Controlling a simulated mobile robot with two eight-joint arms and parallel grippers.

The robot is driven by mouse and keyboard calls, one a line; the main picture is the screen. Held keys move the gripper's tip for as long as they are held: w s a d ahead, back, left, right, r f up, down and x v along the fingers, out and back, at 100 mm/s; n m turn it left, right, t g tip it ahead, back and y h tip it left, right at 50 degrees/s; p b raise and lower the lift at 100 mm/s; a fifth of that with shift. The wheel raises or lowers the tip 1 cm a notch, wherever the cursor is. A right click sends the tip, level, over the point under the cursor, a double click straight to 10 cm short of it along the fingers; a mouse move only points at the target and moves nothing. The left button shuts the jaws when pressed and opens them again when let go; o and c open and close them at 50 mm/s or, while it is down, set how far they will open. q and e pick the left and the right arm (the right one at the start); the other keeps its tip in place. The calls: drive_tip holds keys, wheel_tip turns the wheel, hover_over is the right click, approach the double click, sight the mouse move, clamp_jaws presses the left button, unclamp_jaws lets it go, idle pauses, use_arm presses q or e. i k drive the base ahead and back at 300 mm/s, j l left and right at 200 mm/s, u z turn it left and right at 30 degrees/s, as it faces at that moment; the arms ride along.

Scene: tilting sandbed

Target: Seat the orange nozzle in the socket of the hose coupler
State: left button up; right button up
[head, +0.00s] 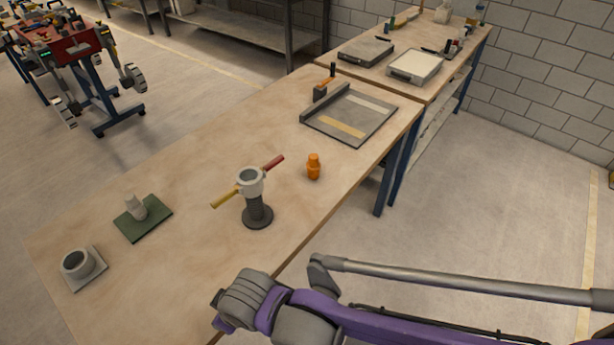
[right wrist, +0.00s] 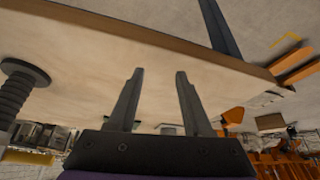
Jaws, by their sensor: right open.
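The orange nozzle (head: 314,168) stands upright on the workbench in the head view, right of the hose coupler. What looks like the coupler is a pale ring-shaped body (head: 250,184) with an open top, one red and one yellow handle, on a dark ribbed stand (head: 257,213). Part of this stand shows at the left of the right wrist view (right wrist: 14,92). My right gripper (right wrist: 160,76) is open with nothing between its fingers. In the head view its hand is at the bench's front edge, short of the coupler; the fingertips are mostly hidden. My left gripper is not in view.
A green pad (head: 157,224) with a pale fitting and a grey plate with a round collar (head: 98,279) lie left of the coupler. A grey tray (head: 380,126) is behind the nozzle. The bench (head: 210,160) is clear around the nozzle. Several orange shapes in the wrist view are unclear.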

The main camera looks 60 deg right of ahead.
sight(257, 216)
drive_tip(key=z, duration=2.3)
